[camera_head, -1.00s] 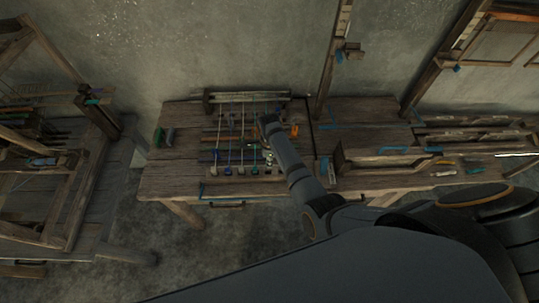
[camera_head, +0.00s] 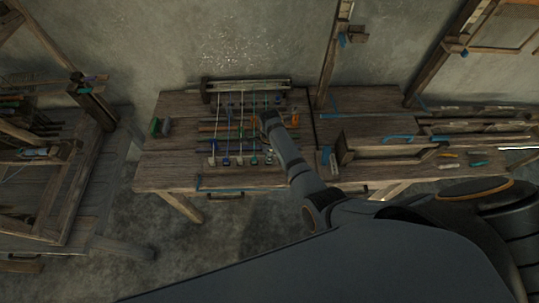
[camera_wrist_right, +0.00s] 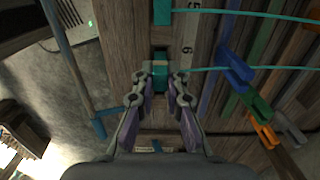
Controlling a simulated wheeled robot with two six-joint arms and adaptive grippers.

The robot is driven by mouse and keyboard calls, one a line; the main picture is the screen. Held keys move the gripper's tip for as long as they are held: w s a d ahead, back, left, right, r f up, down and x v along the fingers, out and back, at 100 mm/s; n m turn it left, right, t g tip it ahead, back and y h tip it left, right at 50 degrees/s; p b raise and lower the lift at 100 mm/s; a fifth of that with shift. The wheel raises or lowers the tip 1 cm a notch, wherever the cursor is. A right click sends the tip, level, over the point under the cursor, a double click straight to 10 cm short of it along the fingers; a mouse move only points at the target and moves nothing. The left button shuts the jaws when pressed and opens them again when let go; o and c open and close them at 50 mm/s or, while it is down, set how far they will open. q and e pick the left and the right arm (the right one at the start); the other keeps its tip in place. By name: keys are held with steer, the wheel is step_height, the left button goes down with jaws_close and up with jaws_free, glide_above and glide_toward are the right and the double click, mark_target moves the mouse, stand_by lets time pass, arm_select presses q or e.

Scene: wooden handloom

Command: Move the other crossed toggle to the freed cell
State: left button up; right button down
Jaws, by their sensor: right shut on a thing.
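My right gripper (camera_wrist_right: 162,78) is shut on a teal toggle (camera_wrist_right: 160,82) in the right wrist view. A teal cord runs from this toggle to the right. A second teal toggle (camera_wrist_right: 162,12) sits above it at the picture's top edge, with its own cord. In the head view my right arm reaches over the wooden cord board (camera_head: 204,98), and its wrist hides the gripper tips and the held toggle. Several cords run down the board to a row of toggles, such as a blue one (camera_head: 226,161). My left gripper is not in view.
In the right wrist view, a blue clip (camera_wrist_right: 237,68), a green clip (camera_wrist_right: 258,104) and an orange clip (camera_wrist_right: 265,133) lie to the right.

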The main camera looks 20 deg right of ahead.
steer(key=shift+f+b, duration=0.5)
steer(key=shift+f, duration=0.45)
steer(key=c, duration=1.3)
jaws_free()
step_height(320, 180, up, 12)
steer(key=shift+r, duration=0.1)
